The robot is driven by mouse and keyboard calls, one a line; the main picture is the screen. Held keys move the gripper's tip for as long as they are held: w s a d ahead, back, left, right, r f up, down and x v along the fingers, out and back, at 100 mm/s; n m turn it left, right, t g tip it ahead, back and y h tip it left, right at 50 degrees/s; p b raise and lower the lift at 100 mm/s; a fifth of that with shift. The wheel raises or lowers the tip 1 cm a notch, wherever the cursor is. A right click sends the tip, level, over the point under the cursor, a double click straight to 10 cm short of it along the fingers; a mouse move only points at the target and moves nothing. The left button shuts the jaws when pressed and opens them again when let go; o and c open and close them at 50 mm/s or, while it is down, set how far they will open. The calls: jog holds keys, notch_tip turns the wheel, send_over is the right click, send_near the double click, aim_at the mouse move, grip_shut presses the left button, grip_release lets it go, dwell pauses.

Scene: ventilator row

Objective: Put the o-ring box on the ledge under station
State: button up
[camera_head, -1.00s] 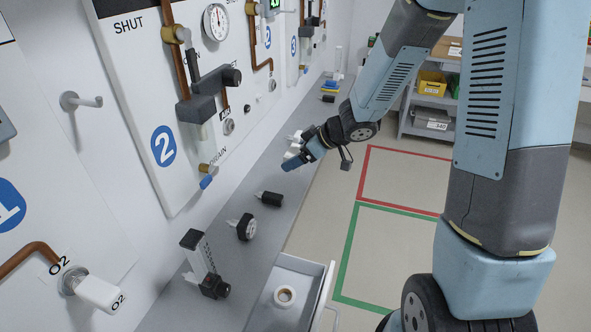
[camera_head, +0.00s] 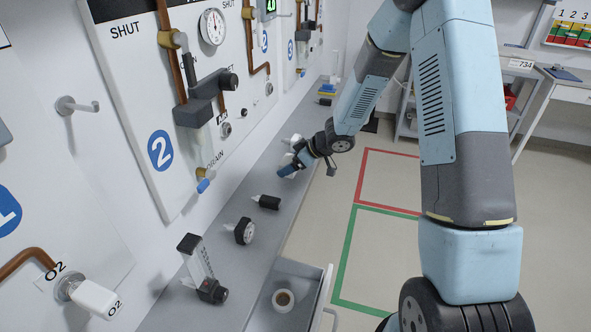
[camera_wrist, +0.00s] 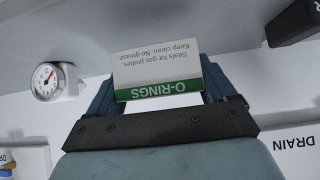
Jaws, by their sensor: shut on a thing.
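My gripper (camera_head: 287,170) is low over the far half of the grey ledge (camera_head: 287,212) in the head view. In the wrist view my gripper (camera_wrist: 163,88) is shut on the o-ring box (camera_wrist: 158,72), a white box with a green "O-RINGS" band. The box's print is upside down in this view, and a blue-grey finger is on each side of it. I cannot make out the box in the head view. The station 2 panel (camera_head: 150,105) stands on the wall above the ledge. I cannot tell whether the box touches the ledge.
On the ledge are a black cylinder (camera_head: 267,202), a round black-and-white part (camera_head: 243,231) and a flowmeter (camera_head: 199,265). A white gauge (camera_wrist: 47,82) is left of the box in the wrist view. An open drawer (camera_head: 312,302) holding a roll (camera_head: 284,299) sticks out in front.

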jog(key=shift+f, duration=1.1)
jog(key=shift+f, duration=0.15)
jog(key=o, duration=0.9)
jog(key=shift+c, duration=0.2)
